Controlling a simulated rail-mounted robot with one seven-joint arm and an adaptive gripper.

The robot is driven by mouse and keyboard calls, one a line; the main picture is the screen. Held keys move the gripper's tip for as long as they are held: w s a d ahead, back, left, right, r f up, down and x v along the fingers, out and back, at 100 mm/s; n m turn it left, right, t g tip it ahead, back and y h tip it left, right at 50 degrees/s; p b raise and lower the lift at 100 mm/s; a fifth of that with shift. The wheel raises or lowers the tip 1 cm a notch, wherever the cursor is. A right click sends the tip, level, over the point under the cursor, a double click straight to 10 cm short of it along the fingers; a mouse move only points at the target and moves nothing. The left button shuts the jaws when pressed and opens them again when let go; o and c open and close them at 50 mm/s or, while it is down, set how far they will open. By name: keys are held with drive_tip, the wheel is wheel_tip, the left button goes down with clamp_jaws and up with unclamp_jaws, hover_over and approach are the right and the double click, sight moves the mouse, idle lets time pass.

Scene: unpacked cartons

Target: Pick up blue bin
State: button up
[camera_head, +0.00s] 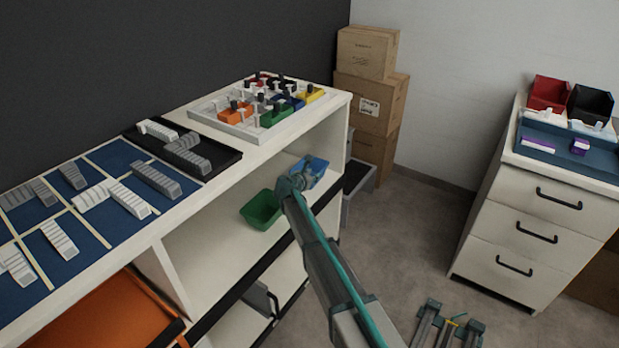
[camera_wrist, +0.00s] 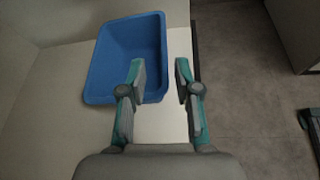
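The blue bin (camera_head: 312,168) stands on the open shelf of the white cabinet, near its right end, partly hidden behind my arm in the head view. In the wrist view the blue bin (camera_wrist: 127,52) is open-topped and empty, left of centre. My gripper (camera_wrist: 160,72) is open. Its left finger overlaps the bin's lower right part in the picture, and its right finger is outside the bin, to the right of its right wall. Nothing is between the fingers but the view of the wall edge and shelf; I cannot tell whether they touch the bin. My gripper (camera_head: 298,181) also shows in the head view.
A green bin (camera_head: 262,210) stands on the same shelf, left of the blue bin. The cabinet top holds a board with coloured parts (camera_head: 240,118) and blue trays (camera_head: 110,160). Cartons (camera_head: 370,100) are stacked behind. A drawer unit (camera_head: 535,215) stands right; open floor lies between.

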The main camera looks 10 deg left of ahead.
drive_tip(key=shift+f, duration=0.6)
drive_tip(key=x, duration=0.7)
drive_tip(key=shift+w+d, duration=0.1)
drive_tip(key=shift+w, duration=0.15)
drive_tip(key=shift+c, duration=0.3)
clamp_jaws()
